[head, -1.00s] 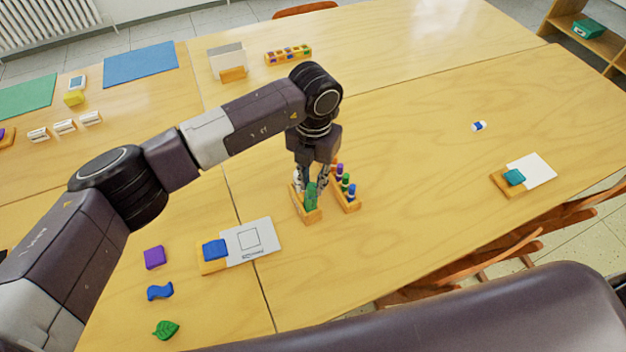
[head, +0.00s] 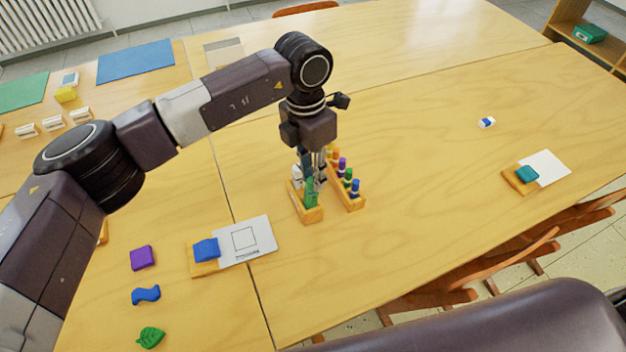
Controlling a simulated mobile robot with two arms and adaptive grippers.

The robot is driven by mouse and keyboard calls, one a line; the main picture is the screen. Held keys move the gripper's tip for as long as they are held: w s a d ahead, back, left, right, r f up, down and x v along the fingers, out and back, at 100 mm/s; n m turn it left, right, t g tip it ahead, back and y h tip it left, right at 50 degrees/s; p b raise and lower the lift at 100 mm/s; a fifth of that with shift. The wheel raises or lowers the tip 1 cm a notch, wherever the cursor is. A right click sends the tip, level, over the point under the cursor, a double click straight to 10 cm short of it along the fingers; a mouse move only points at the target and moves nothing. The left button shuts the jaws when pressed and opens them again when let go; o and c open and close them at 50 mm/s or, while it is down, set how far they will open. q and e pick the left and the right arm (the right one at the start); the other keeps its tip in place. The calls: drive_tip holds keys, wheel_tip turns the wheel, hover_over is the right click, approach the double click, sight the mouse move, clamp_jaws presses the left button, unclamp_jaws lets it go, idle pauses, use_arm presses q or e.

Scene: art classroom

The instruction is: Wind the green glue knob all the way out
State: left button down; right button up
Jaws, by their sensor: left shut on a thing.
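The green glue stick (head: 310,195) stands upright in a small wooden holder (head: 311,215) near the middle of the table. A white piece (head: 296,175) stands behind it in the same holder. My left gripper (head: 313,176) points down and is shut on the green glue knob at the holder. Its fingers partly hide the knob, so how far it is wound out cannot be told. My right gripper is not in view.
A second wooden holder (head: 352,203) with several coloured pegs stands close on the right. A wooden block with a blue piece (head: 206,250) and a white card (head: 246,239) lie front left. The table to the right is mostly clear.

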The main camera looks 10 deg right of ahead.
use_arm(q)
drive_tip(key=shift+m+b, duration=0.35)
drive_tip(key=shift+m, duration=0.05)
drive_tip(key=c, duration=2)
unclamp_jaws()
drive_tip(key=r, duration=0.8)
drive_tip(key=w+r, duration=0.1)
drive_tip(key=r, duration=0.3)
drive_tip(key=shift+a, duration=0.3)
drive_tip(key=shift+f, duration=0.1)
